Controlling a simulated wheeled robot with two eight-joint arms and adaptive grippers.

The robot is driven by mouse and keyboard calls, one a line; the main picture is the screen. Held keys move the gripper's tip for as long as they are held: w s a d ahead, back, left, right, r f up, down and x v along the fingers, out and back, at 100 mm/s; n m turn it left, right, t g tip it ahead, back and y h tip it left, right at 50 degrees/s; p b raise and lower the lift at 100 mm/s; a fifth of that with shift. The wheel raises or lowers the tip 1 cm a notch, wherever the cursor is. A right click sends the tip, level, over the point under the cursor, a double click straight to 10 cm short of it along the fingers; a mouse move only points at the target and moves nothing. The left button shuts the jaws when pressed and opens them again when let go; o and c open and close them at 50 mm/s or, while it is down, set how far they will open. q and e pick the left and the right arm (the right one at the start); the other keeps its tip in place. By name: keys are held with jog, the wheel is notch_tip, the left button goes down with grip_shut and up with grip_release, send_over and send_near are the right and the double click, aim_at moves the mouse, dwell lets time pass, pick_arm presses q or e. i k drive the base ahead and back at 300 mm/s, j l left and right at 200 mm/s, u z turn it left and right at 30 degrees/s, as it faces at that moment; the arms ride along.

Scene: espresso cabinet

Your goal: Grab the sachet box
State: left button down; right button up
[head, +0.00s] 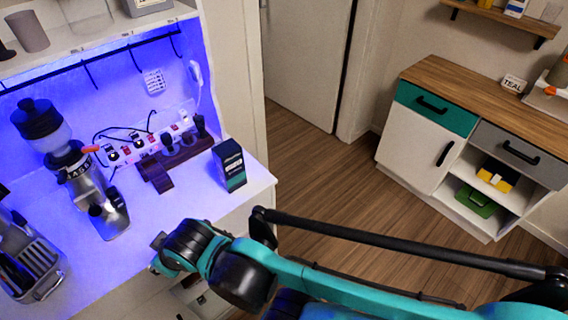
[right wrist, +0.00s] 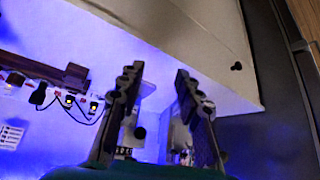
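The sachet box appears to be the small upright dark box with a teal lower part (head: 230,166), standing near the right edge of the blue-lit counter (head: 205,205). My right arm reaches in from the right, and its wrist end is in front of the counter, nearer the camera than the box. In the head view its fingers cannot be made out. In the right wrist view my right gripper (right wrist: 158,80) is open, with nothing visible held between its fingers. I cannot pick out the box there. My left gripper is not in view.
A coffee grinder (head: 100,205) stands left on the counter. A power strip (head: 145,145) and a dark brown stand (head: 157,175) are left of the box. A wooden-topped cabinet (head: 480,105) stands at right. The floor (head: 330,190) between is clear.

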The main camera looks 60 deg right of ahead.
aim_at(228, 155)
jog(key=z, duration=1.75)
jog(key=i+l+u, duration=0.15)
jog(key=l, duration=0.3)
jog(key=i, duration=0.1)
